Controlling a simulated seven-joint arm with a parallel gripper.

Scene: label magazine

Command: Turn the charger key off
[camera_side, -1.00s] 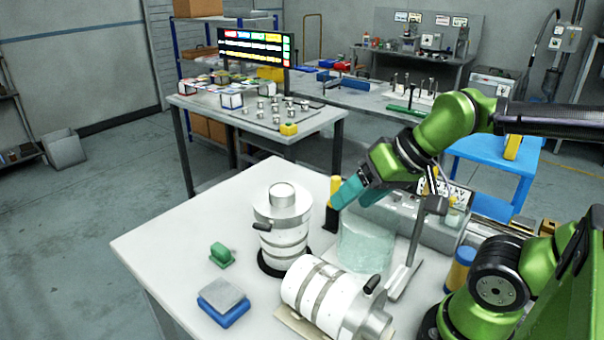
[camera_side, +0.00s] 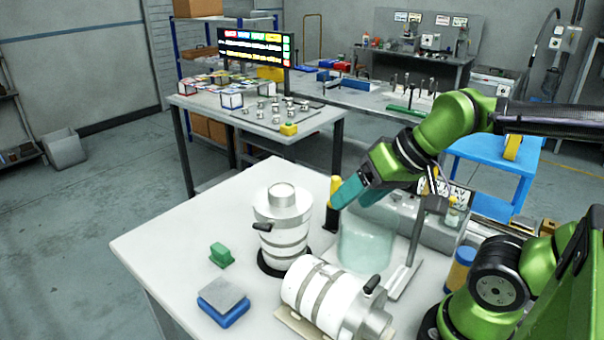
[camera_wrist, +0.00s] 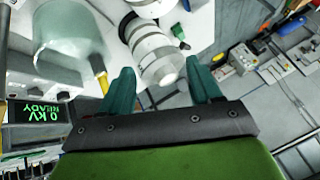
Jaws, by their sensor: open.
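The charger appears to be the grey box (camera_side: 432,230) behind the glass jar in the side view, partly hidden by my arm and a stand. I cannot make out the key in either view. My gripper (camera_side: 358,192) hangs above the glass jar and left of the charger. In the wrist view my gripper (camera_wrist: 160,67) has its teal fingers wide apart, with nothing held between them.
The glass jar (camera_side: 366,248) stands below my gripper, beside a yellow-handled tool (camera_side: 333,205). A white banded cylinder (camera_side: 282,235) stands upright and another (camera_side: 325,295) lies in front. A blue block (camera_side: 224,308) and green block (camera_side: 221,256) sit left. The table's left corner is clear.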

